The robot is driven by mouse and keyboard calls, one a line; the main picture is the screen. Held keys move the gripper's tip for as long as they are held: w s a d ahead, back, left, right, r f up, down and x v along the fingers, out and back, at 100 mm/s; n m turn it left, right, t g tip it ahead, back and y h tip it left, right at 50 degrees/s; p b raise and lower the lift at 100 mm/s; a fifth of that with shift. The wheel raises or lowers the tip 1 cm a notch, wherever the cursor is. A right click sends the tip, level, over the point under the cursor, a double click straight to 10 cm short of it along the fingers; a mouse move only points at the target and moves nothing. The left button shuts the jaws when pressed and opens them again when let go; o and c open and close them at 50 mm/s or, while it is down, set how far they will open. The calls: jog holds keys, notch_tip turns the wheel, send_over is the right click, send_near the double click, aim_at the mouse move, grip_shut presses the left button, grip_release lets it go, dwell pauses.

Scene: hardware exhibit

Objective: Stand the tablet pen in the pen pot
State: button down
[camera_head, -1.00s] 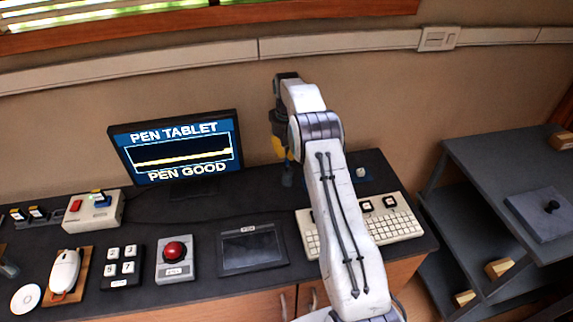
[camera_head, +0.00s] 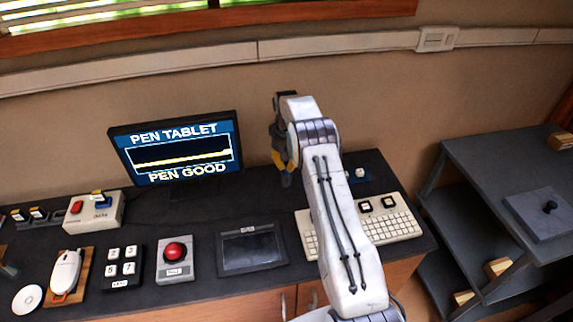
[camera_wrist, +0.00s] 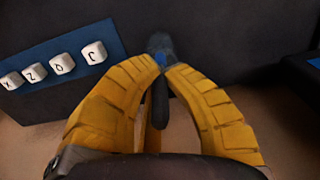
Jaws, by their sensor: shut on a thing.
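The yellow fingers of my gripper (camera_head: 286,178) are low over the back of the desk, left of the keyboard. In the wrist view my gripper (camera_wrist: 162,68) is shut on the dark tablet pen (camera_wrist: 160,102), whose near end sticks out between the fingers. A small grey-blue round thing (camera_wrist: 160,43), probably the pen pot, lies just beyond the fingertips. The fingers hide the pen's far end, so I cannot tell whether it is inside the pot. In the head view the pen and pot are hidden by my gripper.
The tablet (camera_head: 250,248) lies in front. The monitor (camera_head: 178,148) stands left and reads PEN GOOD. The keyboard (camera_head: 385,222) is to the right. A blue board with lettered white keycaps (camera_wrist: 62,64) is near the gripper. A red button box (camera_head: 175,260) sits further left.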

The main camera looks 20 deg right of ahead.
jog(key=c, duration=1.4)
grip_release()
notch_tip(320, 180, up, 12)
jog(key=shift+f, duration=0.1)
jog(key=s+a+r+t, duration=0.1)
jog(key=s+a+r, duration=0.2)
jog(key=s+r, duration=0.25)
jog(key=s+a+r+n, duration=0.1)
jog(key=s+a+r, duration=0.1)
jog(key=s+r, duration=0.3)
jog(key=s+a+r+t, duration=0.1)
jog(key=s+a+r, duration=0.2)
jog(key=r, duration=0.4)
jog(key=shift+s+a+f+n+t, duration=0.35)
jog(key=shift+s+a+f, duration=0.45)
jog(key=shift+s, duration=3.45)
jog(key=shift+s+a+f+n+t, duration=0.1)
jog(key=shift+s+a+f+t, duration=0.5)
jog(key=shift+s, duration=3.7)
jog(key=shift+s+a+f+n+t, duration=0.25)
jog(key=shift+s+a+f, duration=0.7)
jog(key=shift+s, duration=3.3)
